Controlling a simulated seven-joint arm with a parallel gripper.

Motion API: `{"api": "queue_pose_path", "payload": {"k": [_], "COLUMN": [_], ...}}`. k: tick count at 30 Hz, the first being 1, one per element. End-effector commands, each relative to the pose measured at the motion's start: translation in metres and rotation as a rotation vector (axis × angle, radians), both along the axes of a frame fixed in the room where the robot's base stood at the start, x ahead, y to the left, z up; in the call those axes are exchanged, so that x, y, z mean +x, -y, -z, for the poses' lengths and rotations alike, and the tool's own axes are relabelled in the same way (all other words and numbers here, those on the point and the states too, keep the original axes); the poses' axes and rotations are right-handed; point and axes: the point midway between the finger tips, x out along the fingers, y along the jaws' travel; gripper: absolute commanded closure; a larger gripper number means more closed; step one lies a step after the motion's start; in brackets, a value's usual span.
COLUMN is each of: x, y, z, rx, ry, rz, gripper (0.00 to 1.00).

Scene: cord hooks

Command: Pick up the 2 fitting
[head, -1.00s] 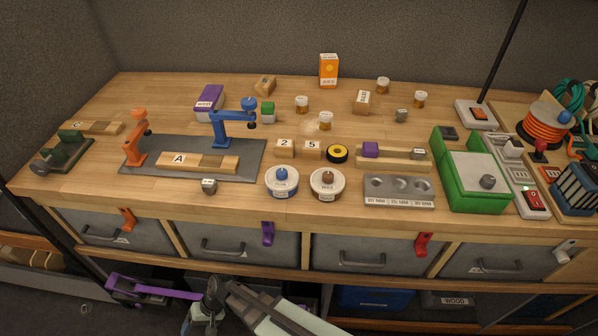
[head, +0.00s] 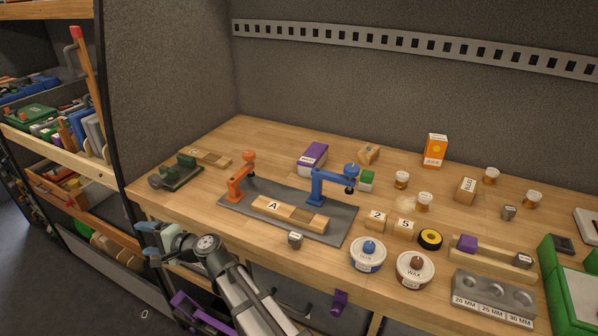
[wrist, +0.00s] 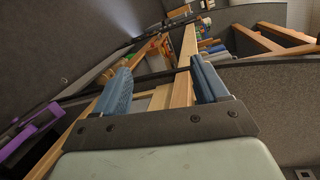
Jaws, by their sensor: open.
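The 2 fitting (head: 376,221) is a small wooden block with a white label marked 2. It sits on the bench right of the grey mat, beside a similar block marked 5 (head: 404,228). My gripper (head: 148,240) is at the bench's front left edge, far to the left of the 2 fitting. In the wrist view its two blue fingers (wrist: 160,85) are spread apart with nothing between them. The wrist view points at the shelving and does not show the 2 fitting.
A grey mat (head: 340,234) holds orange (head: 240,178) and blue clamps (head: 330,185) and a block marked A (head: 270,207). Glue (head: 368,255) and wax tubs (head: 415,270) stand in front of the fittings. A black-and-yellow roll (head: 430,239) lies to their right.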

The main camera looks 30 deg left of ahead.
Motion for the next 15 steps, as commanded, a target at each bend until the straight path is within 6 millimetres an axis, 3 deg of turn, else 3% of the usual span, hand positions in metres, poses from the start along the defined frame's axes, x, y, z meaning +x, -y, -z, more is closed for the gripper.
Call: {"api": "queue_pose_path", "payload": {"k": [1, 8, 15], "x": [0.018, 0.095, 0.17], "y": [0.002, 0.027, 0.076], "z": [-0.025, -0.125, -0.23], "rx": [0.031, 0.146, 0.251], "ry": [0.009, 0.087, 0.201], "rz": [0.02, 0.095, 0.174], "gripper": [0.27, 0.27, 0.27]}}
